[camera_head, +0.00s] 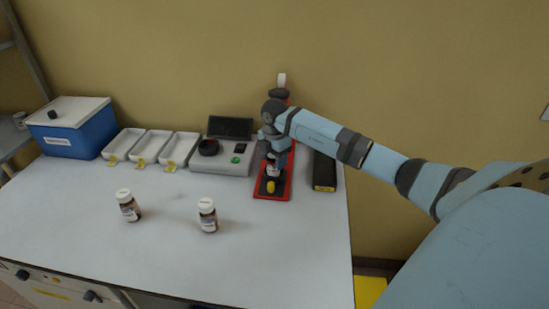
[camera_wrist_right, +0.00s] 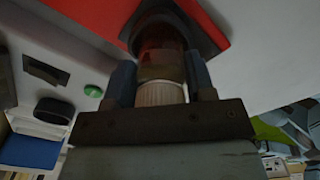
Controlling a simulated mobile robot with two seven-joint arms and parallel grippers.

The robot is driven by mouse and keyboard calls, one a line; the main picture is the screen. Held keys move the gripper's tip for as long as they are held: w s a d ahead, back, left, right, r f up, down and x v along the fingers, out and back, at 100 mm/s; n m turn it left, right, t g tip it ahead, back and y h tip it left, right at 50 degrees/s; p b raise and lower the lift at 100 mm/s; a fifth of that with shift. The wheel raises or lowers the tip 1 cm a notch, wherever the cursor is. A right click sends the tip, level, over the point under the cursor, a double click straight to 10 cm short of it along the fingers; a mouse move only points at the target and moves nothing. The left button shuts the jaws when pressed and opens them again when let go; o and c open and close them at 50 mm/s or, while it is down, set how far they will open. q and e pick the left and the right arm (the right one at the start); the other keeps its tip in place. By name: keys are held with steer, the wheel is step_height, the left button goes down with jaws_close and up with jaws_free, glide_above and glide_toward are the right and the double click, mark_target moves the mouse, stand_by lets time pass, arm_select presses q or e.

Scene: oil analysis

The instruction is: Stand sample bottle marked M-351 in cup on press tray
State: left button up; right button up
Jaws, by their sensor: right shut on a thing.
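My right gripper (camera_head: 273,163) is shut on a brown sample bottle (camera_head: 273,171) over the red press tray (camera_head: 261,192). In the right wrist view the gripper (camera_wrist_right: 160,75) has one finger on each side of the bottle (camera_wrist_right: 160,48), near its white cap (camera_wrist_right: 160,93). The bottle's lower end is at the dark cup (camera_wrist_right: 210,32) on the red tray; I cannot tell whether it rests on the cup's floor. The label on the held bottle is not readable. My left gripper is not in view.
Two more white-capped brown bottles stand on the table, one left (camera_head: 128,206) and one nearer the middle (camera_head: 208,215). Behind are white trays (camera_head: 151,147), a blue cooler (camera_head: 70,127) and a grey instrument (camera_head: 222,158). A black box (camera_head: 324,172) stands right of the press.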

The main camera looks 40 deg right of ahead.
steer(key=shift+f, duration=0.2)
steer(key=o, duration=1)
steer(key=shift+c, duration=0.2)
steer(key=shift+r, duration=0.1)
steer(key=shift+r, duration=0.35)
step_height(320, 180, up, 12)
steer(key=shift+f+b, duration=0.1)
steer(key=shift+b, duration=0.2)
